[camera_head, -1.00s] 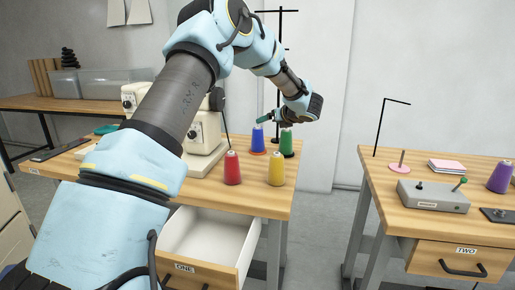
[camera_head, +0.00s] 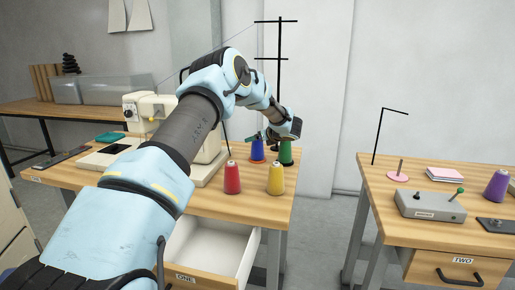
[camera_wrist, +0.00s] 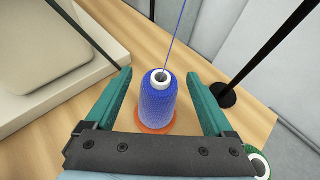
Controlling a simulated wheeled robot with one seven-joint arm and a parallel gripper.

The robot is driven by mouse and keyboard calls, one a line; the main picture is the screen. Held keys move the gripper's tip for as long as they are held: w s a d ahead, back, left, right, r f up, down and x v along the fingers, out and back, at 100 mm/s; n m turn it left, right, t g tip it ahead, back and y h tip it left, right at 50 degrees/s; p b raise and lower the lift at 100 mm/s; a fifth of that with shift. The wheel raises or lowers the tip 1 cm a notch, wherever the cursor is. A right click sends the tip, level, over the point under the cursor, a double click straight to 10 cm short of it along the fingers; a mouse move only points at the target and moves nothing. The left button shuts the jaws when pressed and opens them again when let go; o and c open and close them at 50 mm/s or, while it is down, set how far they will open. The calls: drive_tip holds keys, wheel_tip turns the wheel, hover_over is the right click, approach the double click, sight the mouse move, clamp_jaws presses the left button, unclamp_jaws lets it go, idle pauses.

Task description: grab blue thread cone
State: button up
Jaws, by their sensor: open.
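The blue thread cone (camera_wrist: 158,105) stands upright on an orange base (camera_wrist: 158,128) in the wrist view, with a blue thread rising from its top. In the head view the blue thread cone (camera_head: 257,150) is at the back of the left table, partly hidden by my gripper. My gripper (camera_wrist: 159,84) is open, with one teal finger on each side of the cone. Gaps show between the cone and both fingers, so they do not appear to touch it. My gripper (camera_head: 262,136) also shows at the cone's height in the head view.
A green cone (camera_head: 286,153) stands close at the right of the blue one. Red (camera_head: 232,178) and yellow (camera_head: 276,179) cones stand in front. A black stand pole (camera_wrist: 262,55) rises beside my gripper, and a sewing machine (camera_wrist: 50,50) is at the left. An open drawer (camera_head: 215,250) juts out below.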

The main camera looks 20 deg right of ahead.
drive_tip(key=shift+w, duration=0.1)
clamp_jaws()
idle(0.7)
